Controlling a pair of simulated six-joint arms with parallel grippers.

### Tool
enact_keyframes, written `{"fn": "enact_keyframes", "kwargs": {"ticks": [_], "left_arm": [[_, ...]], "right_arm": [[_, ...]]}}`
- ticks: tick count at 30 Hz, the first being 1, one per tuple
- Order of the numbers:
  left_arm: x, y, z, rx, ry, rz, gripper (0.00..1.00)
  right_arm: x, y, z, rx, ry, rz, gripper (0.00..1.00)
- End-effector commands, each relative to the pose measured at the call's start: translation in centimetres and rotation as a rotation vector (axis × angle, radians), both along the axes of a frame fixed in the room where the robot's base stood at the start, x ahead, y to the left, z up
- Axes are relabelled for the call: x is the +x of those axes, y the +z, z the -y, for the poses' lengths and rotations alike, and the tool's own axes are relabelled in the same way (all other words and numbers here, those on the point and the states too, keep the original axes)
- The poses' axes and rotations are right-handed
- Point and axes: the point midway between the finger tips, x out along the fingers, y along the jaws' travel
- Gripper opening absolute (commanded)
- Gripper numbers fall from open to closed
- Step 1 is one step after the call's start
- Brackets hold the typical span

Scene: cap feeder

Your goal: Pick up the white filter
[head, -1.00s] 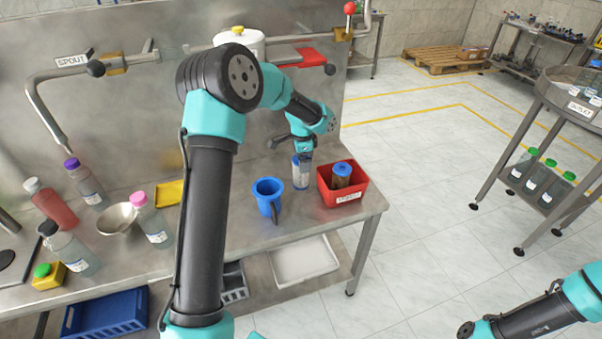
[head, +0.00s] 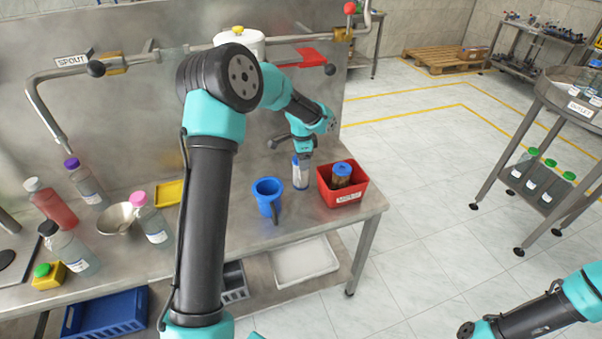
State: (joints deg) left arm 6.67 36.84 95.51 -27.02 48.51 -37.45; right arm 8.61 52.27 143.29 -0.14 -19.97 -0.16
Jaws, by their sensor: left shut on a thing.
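The white filter (head: 300,177) is a small upright white cylinder with blue marks, at the right part of the steel bench, between the blue jug and the red bin. My left gripper (head: 301,158) points down over it and is shut on its top. The fingers are small in the picture and partly merge with the filter's upper end. I cannot tell whether the filter's base still touches the bench. My right arm shows at the lower right, but its gripper is out of view.
A blue jug (head: 268,196) stands just left of the filter. A red bin (head: 342,196) holding a brown, blue-topped cartridge (head: 342,174) stands close on its right, near the bench end. Several bottles and a metal bowl (head: 117,218) stand further left.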

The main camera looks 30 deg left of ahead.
Motion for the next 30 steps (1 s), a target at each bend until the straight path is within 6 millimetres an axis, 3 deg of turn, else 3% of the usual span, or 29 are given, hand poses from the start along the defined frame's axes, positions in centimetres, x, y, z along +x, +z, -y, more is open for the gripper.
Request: {"fn": "enact_keyframes", "kwargs": {"ticks": [5,17,26,30], "left_arm": [[0.0,0.0,0.0,0.0,0.0,0.0,0.25],[0.0,0.6,0.0,0.001,0.0,0.001,0.25],[0.1,3.7,0.0,0.0,0.001,0.004,0.25],[-1.4,3.8,0.9,0.0,-0.001,-0.001,0.25]], "right_arm": [[0.0,0.0,0.0,0.0,0.0,0.0,0.43],[0.0,0.0,0.0,0.0,0.0,0.0,0.43],[0.0,0.0,0.0,0.0,0.0,0.0,0.43],[0.0,0.0,0.0,0.0,0.0,0.0,0.43]]}}
